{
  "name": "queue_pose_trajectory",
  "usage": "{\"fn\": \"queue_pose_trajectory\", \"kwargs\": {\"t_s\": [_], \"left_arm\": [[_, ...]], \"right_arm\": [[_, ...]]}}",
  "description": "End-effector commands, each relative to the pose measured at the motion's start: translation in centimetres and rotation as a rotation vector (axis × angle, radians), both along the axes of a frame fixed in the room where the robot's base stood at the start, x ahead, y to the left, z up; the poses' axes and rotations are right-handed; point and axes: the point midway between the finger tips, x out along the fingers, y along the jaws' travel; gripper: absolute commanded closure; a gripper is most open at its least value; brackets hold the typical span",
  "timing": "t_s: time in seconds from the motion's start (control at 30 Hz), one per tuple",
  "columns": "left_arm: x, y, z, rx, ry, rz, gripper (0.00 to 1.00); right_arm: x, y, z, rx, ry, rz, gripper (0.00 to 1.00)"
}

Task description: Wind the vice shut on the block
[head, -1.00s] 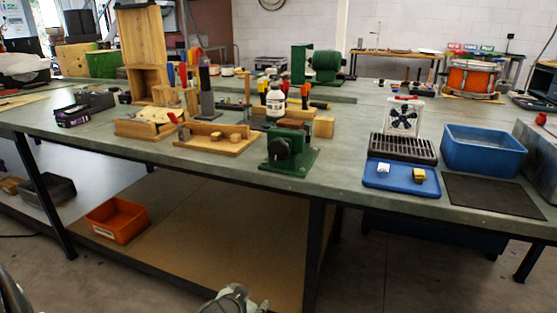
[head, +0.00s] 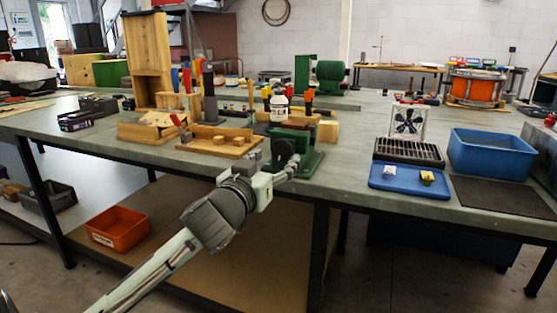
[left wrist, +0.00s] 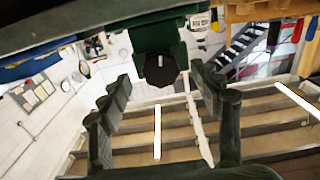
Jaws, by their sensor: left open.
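The green vice (head: 308,160) stands at the bench's front edge, with a dark round part (head: 284,148) facing me. In the left wrist view the vice (left wrist: 155,38) is at the top centre, and its dark round part (left wrist: 160,70) shows between the fingertips. My left gripper (head: 290,167) is at the vice's front, its fingers open and apart on either side of the round part in the wrist picture. I cannot tell whether they touch it. A wooden block (head: 328,131) shows behind the vice at its right; I cannot tell whether it sits in the jaws. My right gripper is out of view.
A wooden tray with small blocks (head: 212,150) lies left of the vice. A white bottle (head: 279,106) stands behind it. To the right are a blue tray (head: 400,186), a dark grille (head: 408,151) and a blue bin (head: 490,152). The bench top between vice and blue tray is clear.

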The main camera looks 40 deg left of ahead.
Motion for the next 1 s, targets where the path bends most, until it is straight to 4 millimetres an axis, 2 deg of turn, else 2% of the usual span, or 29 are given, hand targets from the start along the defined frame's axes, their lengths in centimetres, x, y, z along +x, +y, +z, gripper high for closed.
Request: {"fn": "queue_pose_trajectory", "kwargs": {"t_s": [0.1, 0.2, 0.57, 0.93, 1.0], "left_arm": [[1.6, 0.4, 0.2, 0.0, -0.001, 0.0, 0.36], [2.4, 0.5, 0.2, 0.001, -0.001, -0.001, 0.36], [2.8, 0.7, 0.1, 0.0, 0.0, -0.001, 0.37], [2.8, 0.7, 0.1, 0.0, 0.0, -0.001, 0.83], [2.8, 0.7, 0.1, 0.001, 0.0, -0.001, 0.86]], "right_arm": [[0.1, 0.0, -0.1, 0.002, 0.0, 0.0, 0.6], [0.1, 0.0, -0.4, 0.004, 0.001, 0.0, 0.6], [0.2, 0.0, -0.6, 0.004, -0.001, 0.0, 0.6], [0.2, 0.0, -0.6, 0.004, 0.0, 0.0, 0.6], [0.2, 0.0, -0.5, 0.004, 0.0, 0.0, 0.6]]}}
